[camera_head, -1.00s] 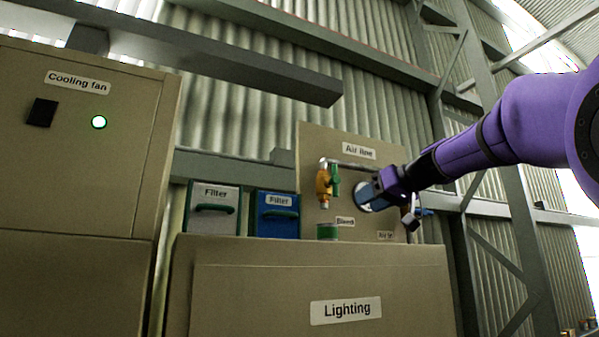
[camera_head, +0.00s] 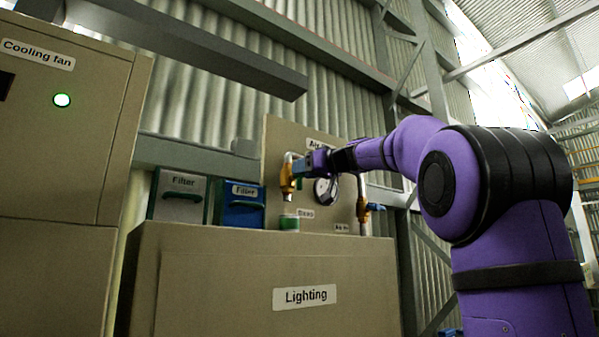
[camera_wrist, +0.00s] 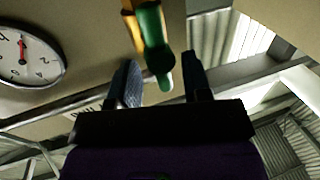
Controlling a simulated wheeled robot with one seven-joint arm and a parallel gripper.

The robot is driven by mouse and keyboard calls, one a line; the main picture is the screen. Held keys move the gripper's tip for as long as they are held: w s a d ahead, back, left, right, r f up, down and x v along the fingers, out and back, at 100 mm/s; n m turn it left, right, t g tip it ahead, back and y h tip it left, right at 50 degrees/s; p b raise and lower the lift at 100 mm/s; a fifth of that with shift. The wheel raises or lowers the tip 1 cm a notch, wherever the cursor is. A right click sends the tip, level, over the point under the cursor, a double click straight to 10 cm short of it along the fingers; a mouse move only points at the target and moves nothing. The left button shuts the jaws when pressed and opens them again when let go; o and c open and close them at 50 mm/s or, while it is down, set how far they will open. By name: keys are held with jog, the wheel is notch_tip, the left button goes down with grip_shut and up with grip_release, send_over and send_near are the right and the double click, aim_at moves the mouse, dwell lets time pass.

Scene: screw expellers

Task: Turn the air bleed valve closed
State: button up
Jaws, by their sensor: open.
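The air bleed valve is a brass body (camera_head: 286,180) on the upright board, above the "Bleed" label (camera_head: 305,214). In the wrist view its green lever handle (camera_wrist: 152,42) points down between my two fingers, with brass (camera_wrist: 131,8) showing at the top left. My gripper (camera_head: 300,168) is at the valve's right side in the head view and hides most of the handle there. In the wrist view my gripper (camera_wrist: 158,64) is open, one finger on each side of the handle's tip. A gap shows on both sides; contact is not visible.
A round gauge (camera_head: 325,191) and a second brass valve with a blue handle (camera_head: 373,207) are to the right. A green cup (camera_head: 289,223) stands below the bleed valve. The Lighting cabinet (camera_head: 220,290) is in front; two filter boxes (camera_head: 243,213) are left.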

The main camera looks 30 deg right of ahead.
jog(key=shift+x, duration=0.95)
grip_shut()
